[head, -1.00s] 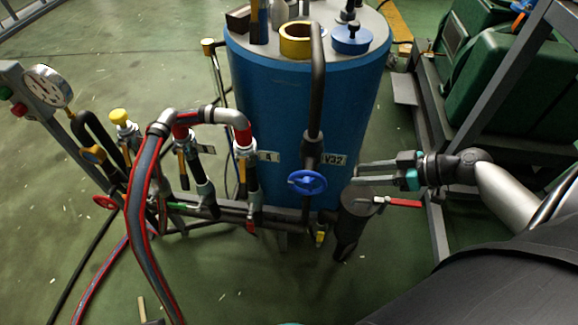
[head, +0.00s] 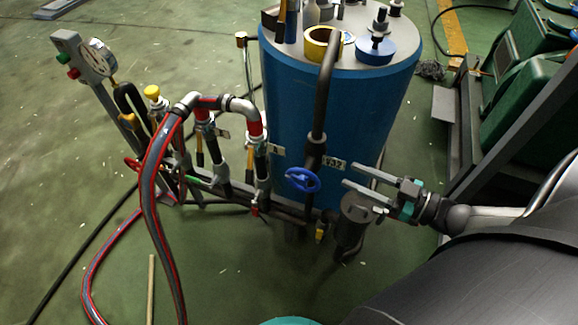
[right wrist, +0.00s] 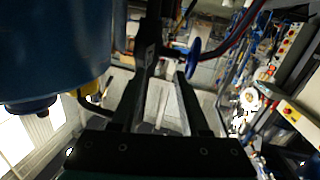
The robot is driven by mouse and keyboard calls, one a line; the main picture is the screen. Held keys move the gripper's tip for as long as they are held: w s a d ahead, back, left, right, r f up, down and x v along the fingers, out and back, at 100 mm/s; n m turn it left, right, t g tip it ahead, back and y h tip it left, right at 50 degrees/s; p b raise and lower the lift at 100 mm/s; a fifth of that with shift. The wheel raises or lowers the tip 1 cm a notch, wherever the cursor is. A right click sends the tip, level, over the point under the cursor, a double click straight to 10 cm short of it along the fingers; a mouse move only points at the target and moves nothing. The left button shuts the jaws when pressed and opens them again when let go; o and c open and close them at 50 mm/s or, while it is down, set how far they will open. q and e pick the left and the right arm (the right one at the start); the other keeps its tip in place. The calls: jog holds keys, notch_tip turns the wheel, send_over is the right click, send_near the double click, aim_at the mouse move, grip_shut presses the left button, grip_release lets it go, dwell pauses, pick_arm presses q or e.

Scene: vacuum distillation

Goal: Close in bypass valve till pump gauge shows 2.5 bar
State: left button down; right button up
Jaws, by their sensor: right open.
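A blue handwheel valve (head: 302,180) sits on the dark vertical pipe in front of the blue tank. A label plate (head: 334,164) is just above right of it. My right gripper (head: 349,175) is open and empty, just right of the wheel, its fingers pointing left towards it without touching. In the right wrist view the blue wheel (right wrist: 193,58) shows nearly edge-on beyond the open fingers. A round gauge (head: 97,58) stands at the far left; its needle is too small to read. A red handwheel (head: 132,164) is lower left. My left gripper is out of view.
The blue tank (head: 285,105) stands behind the valve, with a yellow ring and blue cap on top. A red-striped hose (head: 150,215) loops left of the pipework. Green machines (head: 515,115) and a grey frame stand at right. The floor at left is mostly clear.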

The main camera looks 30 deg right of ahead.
aim_at(289, 170)
jog(key=s+a+r+n+g+y, duration=0.1)
jog(key=s+a+y, duration=0.2)
jog(key=b+x, duration=0.4)
jog(key=x, duration=0.9)
pick_arm(q)
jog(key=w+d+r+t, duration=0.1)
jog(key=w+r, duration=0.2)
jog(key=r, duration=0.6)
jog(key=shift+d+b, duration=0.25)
jog(key=shift+b, duration=0.2)
pick_arm(e)
jog(key=shift+x, duration=0.9)
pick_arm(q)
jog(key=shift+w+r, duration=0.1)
pick_arm(e)
jog(key=shift+r, duration=0.1)
jog(key=shift+c, duration=0.2)
grip_shut()
